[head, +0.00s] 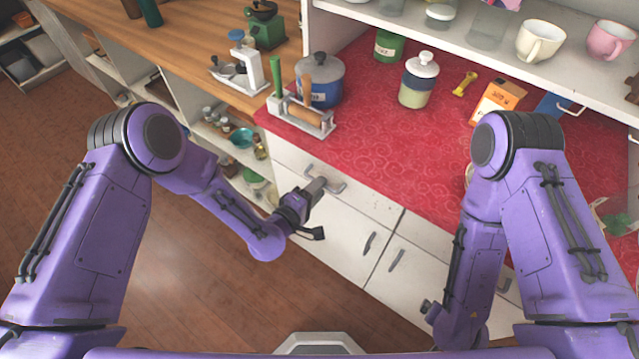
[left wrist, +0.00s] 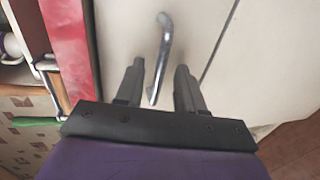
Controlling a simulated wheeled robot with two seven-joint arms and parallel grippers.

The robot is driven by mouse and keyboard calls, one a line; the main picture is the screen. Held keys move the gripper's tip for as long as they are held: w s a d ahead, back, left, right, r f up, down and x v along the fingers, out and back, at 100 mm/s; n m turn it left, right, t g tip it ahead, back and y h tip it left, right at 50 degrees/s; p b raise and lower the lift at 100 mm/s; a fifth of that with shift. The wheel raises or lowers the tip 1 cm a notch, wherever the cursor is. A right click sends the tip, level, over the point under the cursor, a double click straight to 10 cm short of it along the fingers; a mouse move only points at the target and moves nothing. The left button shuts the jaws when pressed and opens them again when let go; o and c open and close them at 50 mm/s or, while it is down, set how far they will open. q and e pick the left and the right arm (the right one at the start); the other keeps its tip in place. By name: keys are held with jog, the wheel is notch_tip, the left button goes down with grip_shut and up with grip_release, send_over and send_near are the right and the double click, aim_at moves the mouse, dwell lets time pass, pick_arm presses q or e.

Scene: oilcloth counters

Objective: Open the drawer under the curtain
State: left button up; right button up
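A white drawer front (head: 370,203) sits just below the red counter top and looks closed. Its curved metal handle (head: 338,186) also shows in the left wrist view (left wrist: 164,45). My left gripper (head: 316,186) is at this handle, with its two fingers apart. In the left wrist view the handle's near end lies between the open fingers (left wrist: 158,85); I cannot tell whether they touch it. I see no curtain in either view.
The red oilcloth counter (head: 380,150) carries a blue pot (head: 322,85), a lidded jar (head: 418,80) and a rack with a rolling pin (head: 300,113). Cabinet doors with handles (head: 370,243) lie below the drawer. Open shelves (head: 225,150) stand to the left. Wooden floor at lower left is clear.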

pick_arm(q)
jog(key=shift+w+d+f, duration=0.15)
jog(key=shift+w+d, duration=0.15)
jog(key=shift+w, duration=0.2)
grip_shut()
